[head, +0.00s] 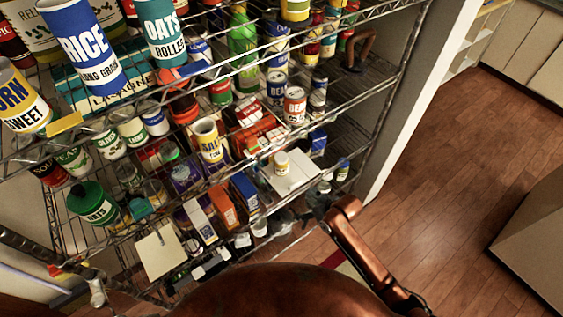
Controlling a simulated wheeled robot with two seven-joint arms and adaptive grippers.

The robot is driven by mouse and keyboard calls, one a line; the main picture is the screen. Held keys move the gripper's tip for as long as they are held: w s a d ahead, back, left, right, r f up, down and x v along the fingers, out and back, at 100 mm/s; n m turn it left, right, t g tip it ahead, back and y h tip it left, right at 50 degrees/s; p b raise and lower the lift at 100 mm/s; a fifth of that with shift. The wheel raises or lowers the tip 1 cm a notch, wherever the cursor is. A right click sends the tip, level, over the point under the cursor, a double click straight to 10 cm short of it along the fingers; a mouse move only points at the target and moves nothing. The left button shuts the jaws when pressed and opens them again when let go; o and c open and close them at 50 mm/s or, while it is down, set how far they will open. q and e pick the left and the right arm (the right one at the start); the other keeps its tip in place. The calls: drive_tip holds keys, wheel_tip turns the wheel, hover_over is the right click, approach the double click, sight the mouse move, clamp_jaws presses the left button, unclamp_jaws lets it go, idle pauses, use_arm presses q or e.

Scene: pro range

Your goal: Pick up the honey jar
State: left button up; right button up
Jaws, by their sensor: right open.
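No label that reads honey can be made out. A small jar with a white lid and yellow band (281,162) stands upright on a white board (292,178) on a lower shelf; its label is too small to read, so I cannot tell if it is the honey jar. My right gripper (318,198) is at the right front edge of that shelf, just right of and in front of the board. It is small and dark here, open, and apart from the small jar.
A wire shelf rack (365,88) is crowded with cans, boxes and jars. A white wall edge (420,100) borders the rack on the right. Wooden floor (450,170) beyond is clear.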

drive_tip(key=w+a+r, duration=0.1)
drive_tip(key=w+r, duration=0.1)
drive_tip(key=w+a+r+n, duration=0.1)
drive_tip(key=w+a+r, duration=0.1)
drive_tip(key=r, duration=0.1)
drive_tip(key=w+a+r+n, duration=0.1)
drive_tip(key=w+a+r, duration=0.1)
drive_tip(key=shift+w+a+r, duration=0.1)
drive_tip(key=shift+w+r, duration=0.05)
drive_tip(key=shift+w, duration=0.2)
wheel_tip(320, 180, up, 7)
drive_tip(key=n, duration=0.1)
hover_over(287, 164)
drive_tip(key=s+d, duration=0.2)
drive_tip(key=d, duration=0.1)
drive_tip(key=shift+g, duration=0.3)
drive_tip(key=x, duration=0.6)
drive_tip(key=shift+s+a, duration=0.1)
drive_tip(key=shift+a, duration=0.1)
drive_tip(key=shift+a+x, duration=0.15)
drive_tip(key=shift+x, duration=1.3)
drive_tip(key=shift+a+x, duration=0.15)
drive_tip(key=shift+x, duration=1.25)
drive_tip(key=shift+r, duration=0.2)
drive_tip(key=shift+c, duration=0.7)
drive_tip(key=c, duration=1.6)
